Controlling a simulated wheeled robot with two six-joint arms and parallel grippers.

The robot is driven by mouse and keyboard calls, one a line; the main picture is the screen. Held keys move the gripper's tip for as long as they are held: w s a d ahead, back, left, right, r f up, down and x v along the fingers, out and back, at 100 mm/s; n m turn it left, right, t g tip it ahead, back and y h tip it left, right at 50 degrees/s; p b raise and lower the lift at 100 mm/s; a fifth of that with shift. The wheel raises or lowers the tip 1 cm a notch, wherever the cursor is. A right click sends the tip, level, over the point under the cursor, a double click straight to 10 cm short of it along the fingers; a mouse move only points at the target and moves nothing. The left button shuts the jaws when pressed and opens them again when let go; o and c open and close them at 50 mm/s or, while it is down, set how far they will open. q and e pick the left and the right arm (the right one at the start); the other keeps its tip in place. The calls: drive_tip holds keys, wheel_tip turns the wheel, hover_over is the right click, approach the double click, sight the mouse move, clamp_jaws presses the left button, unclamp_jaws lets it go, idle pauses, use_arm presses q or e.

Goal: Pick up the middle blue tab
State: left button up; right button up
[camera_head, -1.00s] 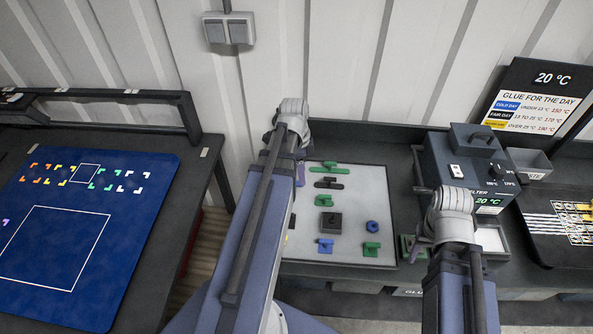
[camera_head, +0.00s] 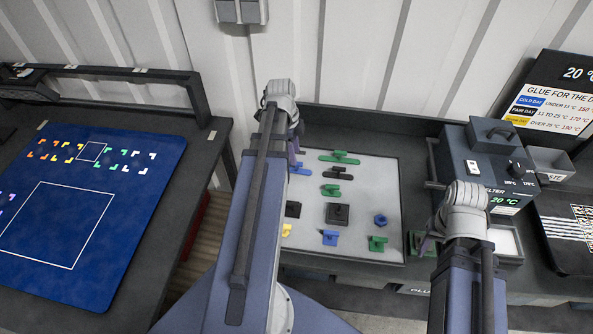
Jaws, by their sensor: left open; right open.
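A pale tray (camera_head: 385,178) holds several blue, green, black and yellow tabs. One blue tab (camera_head: 300,169) lies at its upper left, partly hidden by my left arm. A small blue tab (camera_head: 330,238) lies near the front edge, and a blue six-sided piece (camera_head: 380,220) lies to its right. I cannot tell which is the middle one. My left gripper (camera_head: 294,150) is over the tray's upper left edge, mostly hidden behind its wrist, open and apart from the small blue tab. My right gripper (camera_head: 427,242) is open at the tray's right edge, partly hidden by its wrist.
A dark melter box (camera_head: 480,165) stands right of the tray, with a small bin (camera_head: 550,163) beside it. A green piece (camera_head: 420,243) is by my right gripper. A blue mat (camera_head: 130,215) covers the left table. A wall stands behind.

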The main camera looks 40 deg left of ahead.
sight(296, 167)
use_arm(q)
drive_tip(key=shift+s+d+f+b, duration=0.1)
drive_tip(key=shift+d+f+b, duration=0.05)
drive_tip(key=shift+f+b, duration=0.7)
drive_tip(key=shift+w+d+f+b, duration=0.1)
drive_tip(key=shift+d+f+b, duration=0.1)
drive_tip(key=shift+f+b, duration=0.7)
drive_tip(key=shift+s+d+f+b, duration=0.1)
drive_tip(key=shift+d+f+b, duration=0.05)
drive_tip(key=shift+f+b, duration=0.7)
use_arm(e)
drive_tip(key=shift+f, duration=2.6)
use_arm(q)
drive_tip(key=shift+r, duration=0.1)
use_arm(e)
drive_tip(key=shift+r, duration=0.1)
use_arm(q)
drive_tip(key=shift+c, duration=0.2)
clamp_jaws()
